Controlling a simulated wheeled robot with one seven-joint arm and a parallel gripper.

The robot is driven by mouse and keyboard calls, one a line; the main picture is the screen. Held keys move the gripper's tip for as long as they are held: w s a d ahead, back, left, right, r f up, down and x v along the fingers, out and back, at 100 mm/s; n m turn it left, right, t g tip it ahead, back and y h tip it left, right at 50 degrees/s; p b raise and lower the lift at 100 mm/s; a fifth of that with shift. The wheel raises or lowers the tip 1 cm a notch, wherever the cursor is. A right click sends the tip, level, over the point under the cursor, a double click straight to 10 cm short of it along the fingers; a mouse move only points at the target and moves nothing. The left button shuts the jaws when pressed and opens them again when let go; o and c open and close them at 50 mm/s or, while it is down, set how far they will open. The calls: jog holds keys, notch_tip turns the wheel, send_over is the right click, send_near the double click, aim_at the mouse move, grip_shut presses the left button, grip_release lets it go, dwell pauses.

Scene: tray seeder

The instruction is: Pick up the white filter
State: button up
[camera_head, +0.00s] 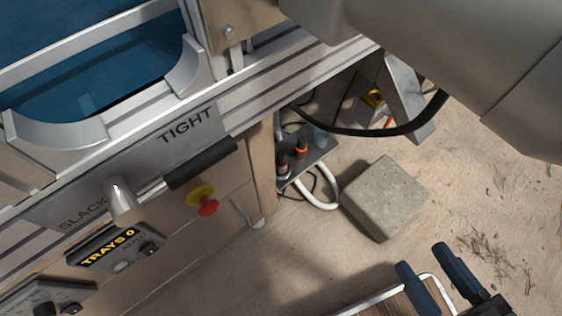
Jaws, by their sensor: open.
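I cannot make out a white filter for certain. A small metal shelf (312,163) under the machine holds dark fittings with orange parts, and a pale, partly shaded piece (320,137) stands at its back; I cannot tell what that piece is. My gripper (422,260) is at the bottom right, its two dark blue fingers apart with nothing seen between them. It is well to the lower right of the shelf, and its body is cut off by the picture edge.
The seeder (185,127) with its blue trough, lever and red knob (208,208) fills the left. A concrete block (385,197) sits on the sandy floor right of the shelf. A white pipe (322,204) and black cable (385,133) run nearby. A wooden board (385,305) lies beside my gripper.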

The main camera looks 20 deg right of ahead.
jog(key=w+a+f+n+t+y+b, duration=0.2)
jog(key=w+f+t+y, duration=0.1)
jog(key=w+f, duration=1.15)
jog(key=n+g+y+b, duration=0.2)
jog(key=n+g+y, duration=0.15)
jog(key=y, duration=0.35)
send_near(285, 160)
jog(key=x, duration=0.3)
jog(key=shift+w+a+f+n, duration=0.35)
jog(key=shift+w+a+n, duration=0.1)
jog(key=shift+w+a, duration=0.1)
jog(key=shift+b+x, duration=0.35)
jog(key=shift+x, duration=0.5)
jog(key=shift+r+b+x, duration=0.2)
jog(key=shift+b+x, duration=0.15)
jog(key=shift+x, duration=0.5)
jog(key=shift+r+b+x, duration=0.2)
jog(key=shift+b+x, duration=0.2)
jog(key=shift+x, duration=0.45)
jog(key=shift+r+b+x, duration=0.2)
jog(key=shift+b+x, duration=0.15)
jog(key=shift+x, duration=0.5)
grip_shut()
